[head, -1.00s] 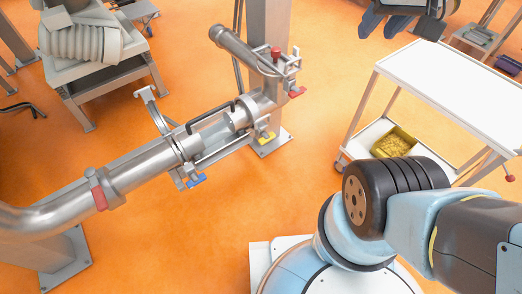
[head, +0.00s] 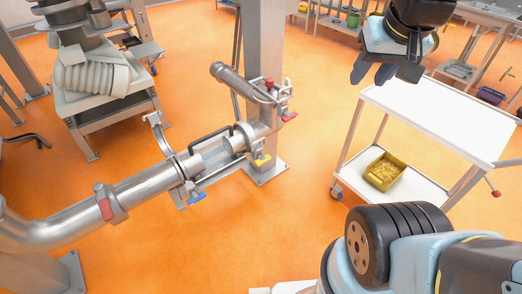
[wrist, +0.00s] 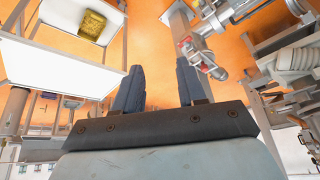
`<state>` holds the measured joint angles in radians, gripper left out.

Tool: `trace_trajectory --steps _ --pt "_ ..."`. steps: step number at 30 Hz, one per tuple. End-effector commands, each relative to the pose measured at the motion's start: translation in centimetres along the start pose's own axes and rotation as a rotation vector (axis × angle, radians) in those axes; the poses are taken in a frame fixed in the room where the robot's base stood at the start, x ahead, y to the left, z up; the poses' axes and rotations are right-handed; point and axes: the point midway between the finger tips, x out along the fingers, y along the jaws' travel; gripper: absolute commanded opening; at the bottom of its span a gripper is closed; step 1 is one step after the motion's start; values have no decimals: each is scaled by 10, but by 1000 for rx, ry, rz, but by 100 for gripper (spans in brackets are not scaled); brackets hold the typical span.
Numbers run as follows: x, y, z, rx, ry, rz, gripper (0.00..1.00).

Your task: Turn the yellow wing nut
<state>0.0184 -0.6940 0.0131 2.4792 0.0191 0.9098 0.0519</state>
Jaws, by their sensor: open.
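The yellow wing nut (head: 262,160) sits on the pipe coupling near the steel post, right of the middle of the pipe assembly (head: 150,182) in the head view. A blue wing nut (head: 197,197) sits lower left of it on the same assembly. A red handle (head: 289,116) is above right of it. My gripper (head: 372,72) is at the upper right in the head view, well apart from the yellow nut, above the white cart. In the wrist view its two dark blue fingers (wrist: 158,88) stand apart with nothing between them. I cannot make out the yellow nut in the wrist view.
A white cart (head: 440,122) stands at the right, with a yellow bin (head: 384,171) on its lower shelf. A steel post (head: 264,85) rises behind the pipe. Orange floor is clear between pipe and cart. A grey stand (head: 105,100) is at the left.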

Motion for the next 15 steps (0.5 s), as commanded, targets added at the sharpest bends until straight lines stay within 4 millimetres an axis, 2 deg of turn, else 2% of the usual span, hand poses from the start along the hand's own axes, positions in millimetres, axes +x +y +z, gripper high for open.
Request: trace_trajectory --steps 8,15 --pt "43 -7 -34 250 -177 5 40" --pt "89 -13 -59 483 -335 19 40"
